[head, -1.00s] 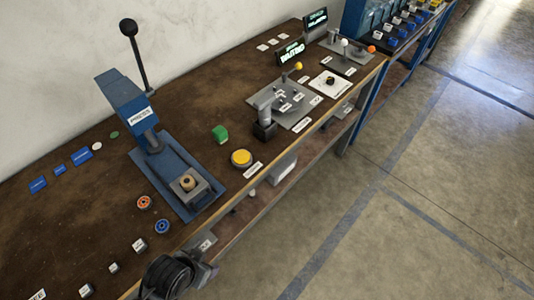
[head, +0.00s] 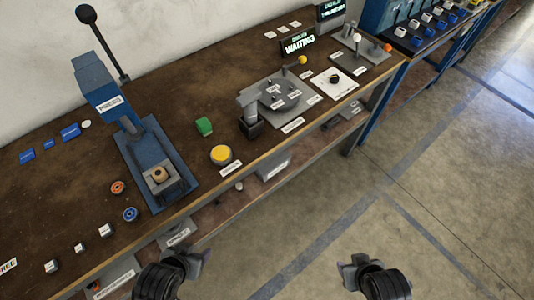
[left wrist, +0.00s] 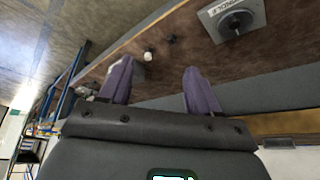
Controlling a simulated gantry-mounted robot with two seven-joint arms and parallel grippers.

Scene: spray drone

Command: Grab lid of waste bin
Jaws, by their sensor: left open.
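My left gripper (head: 190,262) is at the bottom of the head view, in front of the bench's front edge near the lower shelf. In the left wrist view its two purple fingers (left wrist: 160,88) are spread with nothing between them. Ahead and to the right of them is a grey square plate with a dark round knob (left wrist: 237,22) and a label; I cannot tell whether it is the waste bin's lid. No waste bin is clearly identifiable in the head view. My right gripper (head: 362,262) is over the floor; its fingers are too small to judge.
Labelled grey items (head: 275,165) sit on the shelf below. The floor (head: 300,220) to the right is clear.

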